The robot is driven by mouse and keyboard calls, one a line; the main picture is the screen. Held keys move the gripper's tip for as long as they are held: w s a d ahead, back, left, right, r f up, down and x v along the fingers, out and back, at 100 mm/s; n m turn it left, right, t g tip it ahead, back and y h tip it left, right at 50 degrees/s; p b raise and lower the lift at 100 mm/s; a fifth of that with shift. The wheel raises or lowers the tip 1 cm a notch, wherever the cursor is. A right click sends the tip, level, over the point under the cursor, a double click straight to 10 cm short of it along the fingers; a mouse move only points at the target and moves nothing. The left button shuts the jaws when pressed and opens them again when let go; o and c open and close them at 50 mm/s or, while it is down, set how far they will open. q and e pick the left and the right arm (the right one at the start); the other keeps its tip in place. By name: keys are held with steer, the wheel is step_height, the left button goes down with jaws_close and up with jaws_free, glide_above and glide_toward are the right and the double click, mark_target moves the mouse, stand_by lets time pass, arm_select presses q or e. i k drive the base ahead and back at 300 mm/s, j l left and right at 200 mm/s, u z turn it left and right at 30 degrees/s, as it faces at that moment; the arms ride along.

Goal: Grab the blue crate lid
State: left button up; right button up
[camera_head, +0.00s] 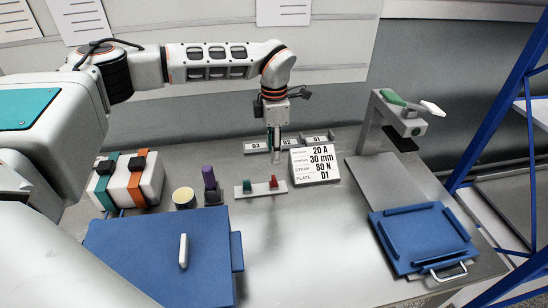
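A blue flat panel (150,265) with a white bar handle (183,251) lies at the lower left and looks like the crate lid. The crate under it is mostly hidden, and my arm covers part of its left side. My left gripper (276,150) points down at the back middle of the table, well away from the blue panel. Its fingers look close together, seen edge-on, and nothing clearly shows between them. My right gripper is not in view.
A blue tray (424,238) with a metal handle lies at the right, near a metal stand (372,125). Two small switches, a white sign (315,165), a purple-topped object (209,178) and strapped white boxes (130,180) stand further back. The table's front middle is clear.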

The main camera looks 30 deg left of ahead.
mark_target(180, 259)
steer(key=k+l, duration=0.3)
steer(key=k, duration=0.15)
steer(key=k+l, duration=0.35)
steer(key=k, duration=0.1)
